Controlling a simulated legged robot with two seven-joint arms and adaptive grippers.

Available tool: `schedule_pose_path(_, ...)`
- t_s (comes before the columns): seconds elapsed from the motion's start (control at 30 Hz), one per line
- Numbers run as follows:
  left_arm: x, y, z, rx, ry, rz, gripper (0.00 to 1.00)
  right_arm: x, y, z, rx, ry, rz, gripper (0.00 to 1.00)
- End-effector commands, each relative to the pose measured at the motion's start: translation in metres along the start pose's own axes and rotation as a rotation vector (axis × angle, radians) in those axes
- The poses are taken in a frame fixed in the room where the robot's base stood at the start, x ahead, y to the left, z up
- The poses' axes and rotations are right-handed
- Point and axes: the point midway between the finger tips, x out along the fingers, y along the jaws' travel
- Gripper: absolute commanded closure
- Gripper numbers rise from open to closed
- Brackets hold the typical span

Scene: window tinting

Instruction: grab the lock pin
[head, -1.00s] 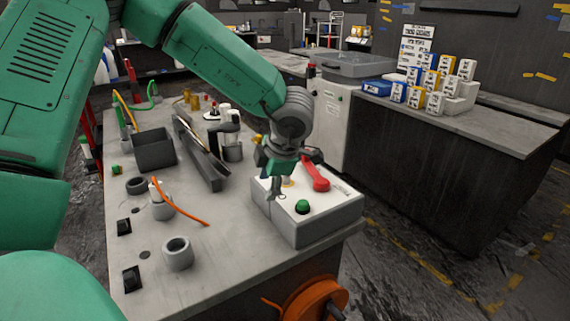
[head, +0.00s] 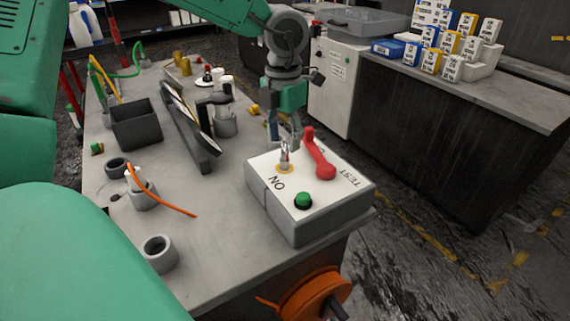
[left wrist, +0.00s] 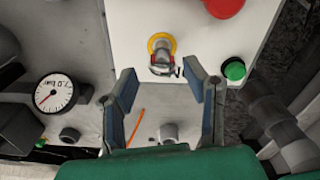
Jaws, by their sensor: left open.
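The lock pin (head: 284,155) is a small metal pin standing in a yellow ring on top of a white box (head: 278,218) marked ON and TEST. It also shows in the left wrist view (left wrist: 161,62), just beyond the fingertips. My left gripper (head: 285,136) is above the pin, pointing down. In the left wrist view its two blue-padded fingers (left wrist: 157,82) are open, with the pin roughly between and ahead of them. I cannot tell whether a finger touches the pin. My right gripper is not in view.
A red lever (head: 318,158) stands close beside the pin, and a green button (head: 303,200) is nearer the front. A dark tray (head: 136,126), a long grey holder (head: 190,135) and grey rings stand to the left. An orange reel (head: 312,296) hangs below the table edge.

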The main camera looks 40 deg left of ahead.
Motion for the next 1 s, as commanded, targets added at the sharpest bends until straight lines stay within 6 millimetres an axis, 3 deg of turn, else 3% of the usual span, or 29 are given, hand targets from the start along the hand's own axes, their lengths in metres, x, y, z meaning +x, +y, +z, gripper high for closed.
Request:
schedule_pose_path(0.17, 0.013, -0.001, -0.001, 0.001, 0.001, 0.003, 0.59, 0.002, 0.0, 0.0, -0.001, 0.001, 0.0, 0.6)
schedule_pose_path(0.4, 0.048, -0.001, 0.0, 0.003, 0.001, 0.004, 0.59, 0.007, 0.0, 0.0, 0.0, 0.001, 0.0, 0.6)
schedule_pose_path(0.7, 0.054, 0.002, -0.001, 0.002, -0.002, 0.001, 0.59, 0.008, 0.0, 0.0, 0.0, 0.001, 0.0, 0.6)
schedule_pose_path(0.73, 0.054, 0.002, -0.001, 0.002, -0.002, 0.001, 0.63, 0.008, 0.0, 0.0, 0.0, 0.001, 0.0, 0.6)
schedule_pose_path(0.83, 0.054, 0.002, 0.0, 0.002, -0.001, 0.001, 0.98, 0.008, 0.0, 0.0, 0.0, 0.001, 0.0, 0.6)
schedule_pose_path(1.0, 0.054, 0.001, 0.0, 0.002, -0.001, 0.002, 1.0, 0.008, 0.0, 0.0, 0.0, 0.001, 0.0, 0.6)
